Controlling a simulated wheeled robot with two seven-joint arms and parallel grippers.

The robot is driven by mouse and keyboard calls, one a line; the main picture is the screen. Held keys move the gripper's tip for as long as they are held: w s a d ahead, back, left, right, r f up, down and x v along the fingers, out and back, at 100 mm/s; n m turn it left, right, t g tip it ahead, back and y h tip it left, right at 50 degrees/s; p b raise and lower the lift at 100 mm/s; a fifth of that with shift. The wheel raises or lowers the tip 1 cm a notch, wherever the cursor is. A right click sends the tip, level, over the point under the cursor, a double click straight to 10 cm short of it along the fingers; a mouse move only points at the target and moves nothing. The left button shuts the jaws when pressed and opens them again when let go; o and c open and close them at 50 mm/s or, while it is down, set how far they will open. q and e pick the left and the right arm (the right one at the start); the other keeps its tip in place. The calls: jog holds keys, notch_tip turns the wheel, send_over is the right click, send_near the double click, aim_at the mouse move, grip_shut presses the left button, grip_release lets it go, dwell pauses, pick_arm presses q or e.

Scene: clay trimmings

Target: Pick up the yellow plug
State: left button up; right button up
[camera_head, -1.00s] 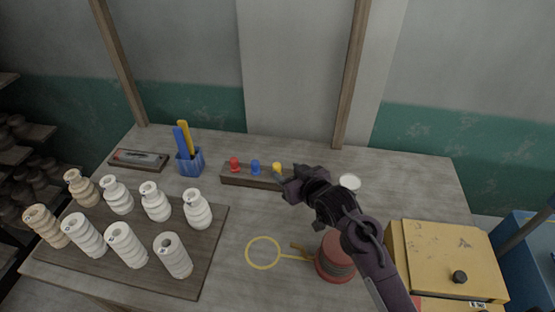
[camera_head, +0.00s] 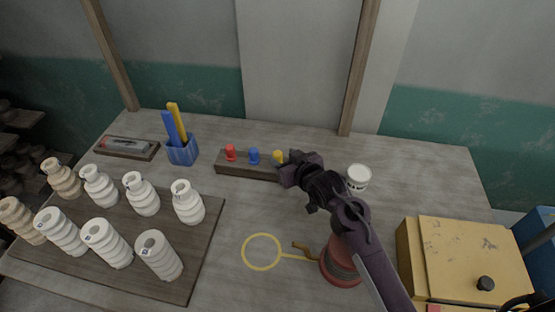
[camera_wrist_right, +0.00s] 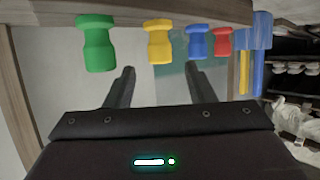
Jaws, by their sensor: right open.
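The yellow plug (camera_head: 278,156) stands upright in a wooden block (camera_head: 232,168) on the table, right of a blue plug (camera_head: 253,156) and a red plug (camera_head: 230,152). My right gripper (camera_head: 287,168) is open and empty, right beside the yellow plug and partly covering it in the head view. In the right wrist view, the yellow plug (camera_wrist_right: 158,42) appears upside down between the two finger directions, just past the fingertips (camera_wrist_right: 161,74). A green plug (camera_wrist_right: 95,43) shows there on the other side; my gripper hides it in the head view. My left gripper is out of view.
A white jar (camera_head: 358,178) stands right of my gripper. A red spool-like object (camera_head: 342,268) and yellow ring (camera_head: 262,252) lie nearer. A board (camera_head: 205,245) of pale ribbed vessels is left; a yellow box (camera_head: 465,255) is right. A blue cup (camera_head: 183,154) holds sticks.

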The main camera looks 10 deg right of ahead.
aim_at(278, 153)
jog(key=shift+p+x, duration=0.65)
jog(key=shift+x, duration=1.7)
jog(key=shift+s, duration=0.1)
jog(key=c, duration=1)
jog(key=shift+c, duration=0.3)
jog(key=shift+r, duration=0.1)
